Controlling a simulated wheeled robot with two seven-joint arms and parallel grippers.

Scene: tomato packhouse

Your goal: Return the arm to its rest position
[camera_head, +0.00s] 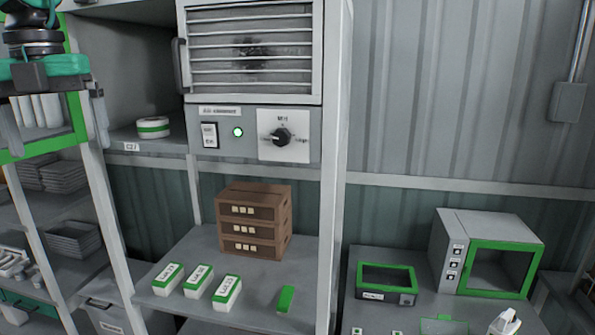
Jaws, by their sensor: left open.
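My left gripper (56,138) hangs down from the upper left corner, with its dark wrist and green-and-black body above. Its two grey fingers are wide apart and I see nothing held between them. It shows in front of the shelving at the left, where a green-edged frame and pale upright items appear behind the fingers. My right gripper is not in view.
A grey rack holds a slatted unit with a dial panel (284,136). A white-and-green roll (153,127) sits on its shelf. Below stand brown crates (254,222) and labelled boxes (227,293). A green-doored cabinet (485,252) stands at right.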

